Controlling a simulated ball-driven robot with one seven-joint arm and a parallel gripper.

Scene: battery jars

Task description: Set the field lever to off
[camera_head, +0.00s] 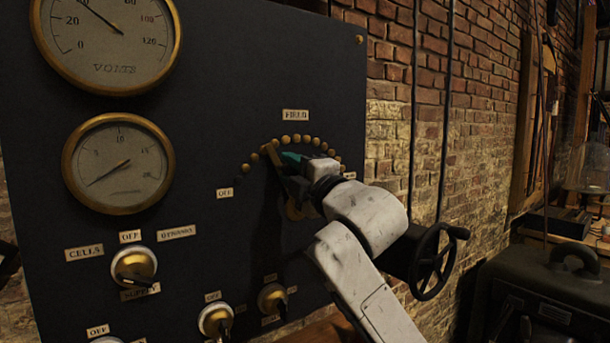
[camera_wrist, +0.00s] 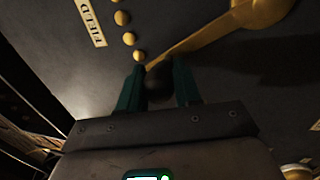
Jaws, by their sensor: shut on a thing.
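The field lever is a brass arm (camera_wrist: 205,38) with a black knob (camera_wrist: 158,84), seen in the wrist view. It runs from a round brass hub (camera_wrist: 262,10). In the head view the lever (camera_head: 270,158) points up and left, its tip among the arc of studs, left of the FIELD label (camera_head: 295,115). The OFF label (camera_head: 224,193) is further left and lower, at the arc's left end. My gripper (camera_head: 290,160) has green fingers, which also show in the wrist view (camera_wrist: 158,78). They are shut on the knob. My wrist partly hides the hub in the head view.
The dark panel (camera_head: 200,60) carries two gauges, the upper (camera_head: 105,40) and the lower (camera_head: 118,163). A supply switch (camera_head: 134,266) and smaller knobs (camera_head: 215,320) sit below. A black handwheel (camera_head: 438,262) is right of my forearm.

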